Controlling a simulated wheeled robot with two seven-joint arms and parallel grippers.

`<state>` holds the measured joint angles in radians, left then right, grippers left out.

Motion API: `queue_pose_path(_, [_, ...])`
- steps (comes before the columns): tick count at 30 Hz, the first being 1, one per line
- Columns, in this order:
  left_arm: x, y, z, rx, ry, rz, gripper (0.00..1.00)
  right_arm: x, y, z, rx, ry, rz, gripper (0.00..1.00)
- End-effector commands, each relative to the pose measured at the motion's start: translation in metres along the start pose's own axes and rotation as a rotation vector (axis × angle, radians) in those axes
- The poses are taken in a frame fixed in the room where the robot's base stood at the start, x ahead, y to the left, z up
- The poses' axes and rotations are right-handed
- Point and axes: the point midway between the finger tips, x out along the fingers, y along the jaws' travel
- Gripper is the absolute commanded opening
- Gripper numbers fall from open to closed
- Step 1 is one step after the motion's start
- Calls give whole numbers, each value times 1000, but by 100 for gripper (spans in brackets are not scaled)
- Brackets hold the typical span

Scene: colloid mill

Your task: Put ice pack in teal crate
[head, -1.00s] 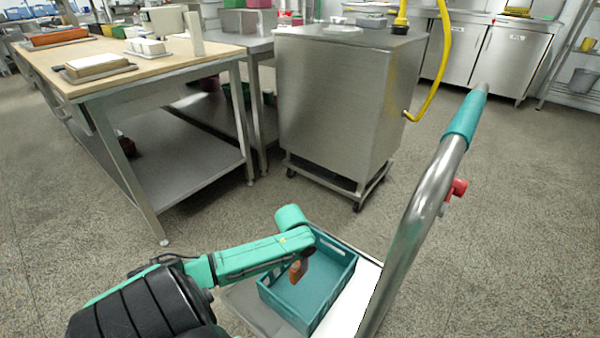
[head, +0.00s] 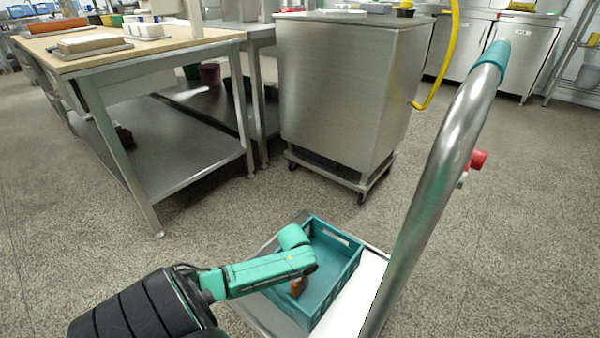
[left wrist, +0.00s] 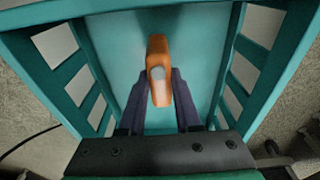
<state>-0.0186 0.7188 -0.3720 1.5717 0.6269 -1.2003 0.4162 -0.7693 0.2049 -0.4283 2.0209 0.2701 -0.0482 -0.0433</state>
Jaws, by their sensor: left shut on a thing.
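The teal crate (head: 343,277) stands on a flat cart platform in the lower middle of the head view. Its slotted side walls (left wrist: 72,80) flank the left wrist view. My left gripper (head: 298,286) points down into the crate. Its dark fingers (left wrist: 160,98) are shut on the ice pack, a small orange piece (left wrist: 158,58) with a pale grey patch. The orange piece also shows in the head view (head: 299,287), partly hidden by my wrist. I cannot tell whether it touches the crate floor. My right gripper is out of view.
The cart's curved metal handle (head: 432,190) with a teal grip rises right of the crate. A white surface (head: 352,308) lies beside the crate. A steel cabinet on casters (head: 342,95) and a worktable (head: 140,55) stand beyond. Open floor lies between.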

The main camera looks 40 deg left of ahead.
Motion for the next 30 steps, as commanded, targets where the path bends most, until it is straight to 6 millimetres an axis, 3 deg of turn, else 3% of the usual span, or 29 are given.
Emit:
queue_pose_path(2, [2, 0, 0, 0, 0, 1, 0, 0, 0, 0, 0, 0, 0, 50])
queue_pose_path(3, [2, 0, 0, 0, 0, 1, 47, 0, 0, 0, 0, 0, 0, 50])
queue_pose_path(4, [2, 0, 0, 0, 0, 1, 59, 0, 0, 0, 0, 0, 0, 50])
queue_pose_path(5, [2, 0, 0, 0, 0, 1, 62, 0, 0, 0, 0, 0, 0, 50])
queue_pose_path(16, [-5, 0, 0, 0, 0, -1, 62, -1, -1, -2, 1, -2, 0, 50])
queue_pose_path(20, [-30, 0, -1, 1, 0, -1, 62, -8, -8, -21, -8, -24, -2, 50])
queue_pose_path(28, [-102, 0, -1, 1, 0, 0, 62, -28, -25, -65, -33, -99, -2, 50])
queue_pose_path(30, [-106, 0, 0, 0, -1, 0, 62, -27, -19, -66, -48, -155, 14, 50])
